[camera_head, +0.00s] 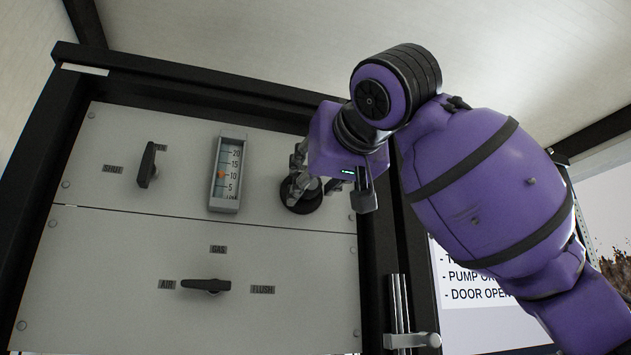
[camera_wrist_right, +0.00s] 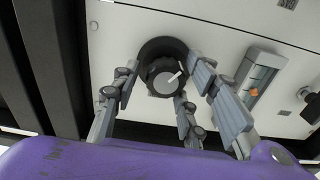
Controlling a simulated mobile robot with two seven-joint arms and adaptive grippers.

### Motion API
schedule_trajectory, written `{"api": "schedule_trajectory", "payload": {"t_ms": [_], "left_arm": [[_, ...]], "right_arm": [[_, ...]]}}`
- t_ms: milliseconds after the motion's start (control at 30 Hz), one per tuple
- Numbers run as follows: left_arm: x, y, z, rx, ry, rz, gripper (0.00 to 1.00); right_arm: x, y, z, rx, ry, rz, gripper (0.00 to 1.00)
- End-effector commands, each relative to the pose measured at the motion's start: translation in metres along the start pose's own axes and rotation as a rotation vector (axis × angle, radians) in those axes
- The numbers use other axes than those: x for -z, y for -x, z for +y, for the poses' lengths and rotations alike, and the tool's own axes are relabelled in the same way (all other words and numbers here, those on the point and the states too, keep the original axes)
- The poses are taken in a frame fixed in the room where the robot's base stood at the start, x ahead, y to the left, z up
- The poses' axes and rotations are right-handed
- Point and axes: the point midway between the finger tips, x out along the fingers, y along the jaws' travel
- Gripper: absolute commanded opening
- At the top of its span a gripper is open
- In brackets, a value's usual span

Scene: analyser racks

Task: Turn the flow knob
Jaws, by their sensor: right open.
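The flow knob is a round black knob on the upper panel, partly hidden behind my gripper in the head view (camera_head: 301,203). In the right wrist view the knob (camera_wrist_right: 162,77) shows its grey face and a white pointer line, with a dark ring behind it. My right gripper (camera_head: 299,183) is at the knob. In the right wrist view its open fingers (camera_wrist_right: 168,80) are spread around the knob; I cannot tell whether they touch it. The flow gauge (camera_head: 228,174) stands left of the knob, its orange marker near 10. My left gripper is not in view.
A black lever (camera_head: 148,165) by a SHUT label sits at the panel's upper left. A second black lever (camera_head: 206,286) between AIR, GAS and FLUSH labels is on the lower panel. A metal handle (camera_head: 402,315) stands right of the panel. A black frame (camera_head: 190,80) borders the panels.

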Motion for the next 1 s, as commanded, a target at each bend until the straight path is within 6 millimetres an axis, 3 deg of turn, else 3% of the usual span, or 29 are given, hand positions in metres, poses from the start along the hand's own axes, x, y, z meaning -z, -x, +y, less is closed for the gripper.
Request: {"api": "schedule_trajectory", "payload": {"t_ms": [133, 433, 567, 1000], "left_arm": [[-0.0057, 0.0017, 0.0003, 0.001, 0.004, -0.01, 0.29], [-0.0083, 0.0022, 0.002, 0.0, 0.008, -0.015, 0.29], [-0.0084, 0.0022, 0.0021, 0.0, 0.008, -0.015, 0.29], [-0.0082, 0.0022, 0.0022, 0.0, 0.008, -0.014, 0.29]], "right_arm": [[-0.0008, -0.0006, 0.0004, -0.001, 0.0, -0.002, 0.39], [-0.001, -0.0007, 0.0012, -0.003, -0.001, -0.003, 0.01], [-0.0008, -0.0008, 0.0016, -0.003, 0.026, -0.003, 0.01], [0.0032, -0.0004, 0.0027, -0.007, 0.354, -0.001, 0.01]]}}
